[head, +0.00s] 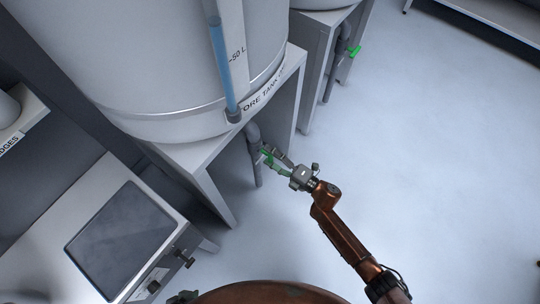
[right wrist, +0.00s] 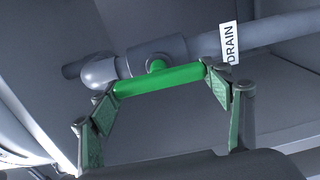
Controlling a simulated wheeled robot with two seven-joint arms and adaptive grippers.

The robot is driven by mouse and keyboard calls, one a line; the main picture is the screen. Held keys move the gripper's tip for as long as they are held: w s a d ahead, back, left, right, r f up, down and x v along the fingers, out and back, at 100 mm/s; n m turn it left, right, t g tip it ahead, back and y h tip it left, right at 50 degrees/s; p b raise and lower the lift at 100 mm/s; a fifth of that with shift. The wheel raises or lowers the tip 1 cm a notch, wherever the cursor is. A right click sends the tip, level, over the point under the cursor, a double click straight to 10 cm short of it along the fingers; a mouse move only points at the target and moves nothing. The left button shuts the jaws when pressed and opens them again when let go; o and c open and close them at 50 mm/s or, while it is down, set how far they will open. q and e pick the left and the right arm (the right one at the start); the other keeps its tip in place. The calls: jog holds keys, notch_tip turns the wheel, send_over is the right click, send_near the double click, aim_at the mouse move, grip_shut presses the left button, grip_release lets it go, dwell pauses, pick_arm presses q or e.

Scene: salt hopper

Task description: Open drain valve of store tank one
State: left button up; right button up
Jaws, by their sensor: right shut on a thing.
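A large white tank (head: 185,60) stands on a grey stand, with a partly readable "STORE TANK" label (head: 262,92); its number is not legible. A grey drain pipe (head: 253,140) comes down beneath it. In the right wrist view, the green valve handle (right wrist: 140,82) sits on a grey valve body (right wrist: 155,52) beside a "DRAIN" tag (right wrist: 231,43). The green bar looks roughly in line with the pipe there. My right gripper (head: 277,160) is shut on the handle, its fingertips (right wrist: 160,82) at the bar's two ends. My left gripper is not in view.
A second tank stand (head: 313,60) behind has its own green valve handle (head: 355,51). A grey cabinet with a dark panel (head: 122,238) stands at lower left. A stand leg (head: 205,190) is left of the pipe. The floor (head: 430,140) to the right is clear.

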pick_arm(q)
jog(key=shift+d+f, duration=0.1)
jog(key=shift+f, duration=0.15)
pick_arm(e)
jog(key=shift+s+f, duration=0.1)
jog(key=shift+f, duration=0.05)
jog(key=o, duration=1.2)
jog(key=shift+c, duration=0.2)
jog(key=shift+d, duration=0.1)
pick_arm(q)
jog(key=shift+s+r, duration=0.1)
pick_arm(e)
jog(key=v, duration=1.1)
jog(key=shift+s+d, duration=0.25)
jog(key=shift+d, duration=0.05)
